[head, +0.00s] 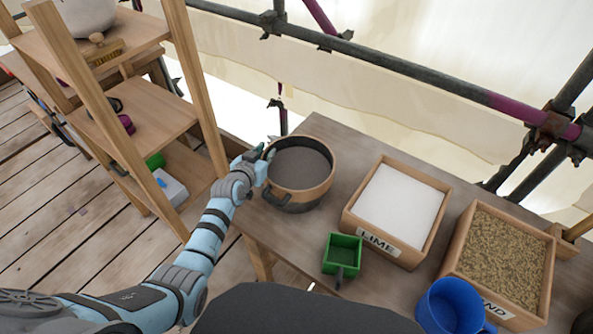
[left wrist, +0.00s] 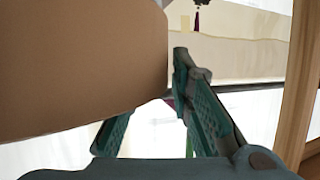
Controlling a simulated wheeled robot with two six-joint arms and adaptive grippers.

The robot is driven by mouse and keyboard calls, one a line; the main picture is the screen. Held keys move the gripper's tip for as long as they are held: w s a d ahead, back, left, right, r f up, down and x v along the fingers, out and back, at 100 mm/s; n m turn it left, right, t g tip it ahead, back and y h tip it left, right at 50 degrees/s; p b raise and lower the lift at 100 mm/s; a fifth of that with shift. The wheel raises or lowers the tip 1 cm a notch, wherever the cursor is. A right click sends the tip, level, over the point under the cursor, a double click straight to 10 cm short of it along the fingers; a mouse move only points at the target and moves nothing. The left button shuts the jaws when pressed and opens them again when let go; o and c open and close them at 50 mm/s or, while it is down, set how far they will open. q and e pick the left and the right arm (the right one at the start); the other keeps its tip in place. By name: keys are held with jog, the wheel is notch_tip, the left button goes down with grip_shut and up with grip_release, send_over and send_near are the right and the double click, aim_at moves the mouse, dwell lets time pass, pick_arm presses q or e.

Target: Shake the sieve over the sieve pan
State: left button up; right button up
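The sieve (head: 301,164) is round, with a tan wooden rim and a grey mesh. It sits level on top of the dark sieve pan (head: 294,203) at the left end of the table; the pan is mostly hidden below it. My left gripper (head: 264,153) is at the left side of the sieve's rim. In the left wrist view a tan surface, apparently the rim (left wrist: 80,65), fills the upper left and hides part of one finger. The fingers (left wrist: 157,105) stand apart with a bright gap between them; whether they touch the rim is unclear. My right gripper is not in view.
A wooden box of white lime (head: 398,208), a box of sand (head: 503,258), a green scoop (head: 342,255) and a blue cup (head: 450,306) stand right of the sieve on the table (head: 300,246). Scaffold poles (head: 400,72) run behind. A wooden shelf (head: 135,110) stands at the left.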

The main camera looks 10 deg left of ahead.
pick_arm(q)
jog(key=shift+o, duration=0.3)
jog(key=d+v, duration=0.1)
jog(key=v, duration=1.1)
jog(key=s+f+g+y, duration=0.1)
jog(key=s+f+g, duration=0.15)
jog(key=s, duration=0.65)
jog(key=s+a+f+g, duration=0.15)
jog(key=s+g, duration=0.25)
jog(key=s, duration=0.6)
jog(key=s+f+g+y, duration=0.1)
jog(key=s+f+g, duration=0.2)
jog(key=s, duration=0.6)
notch_tip(320, 180, down, 20)
jog(key=s+a+g, duration=0.2)
jog(key=s+f, duration=1.2)
jog(key=s, duration=0.2)
jog(key=shift+s+f+g, duration=0.2)
jog(key=shift+g, duration=0.15)
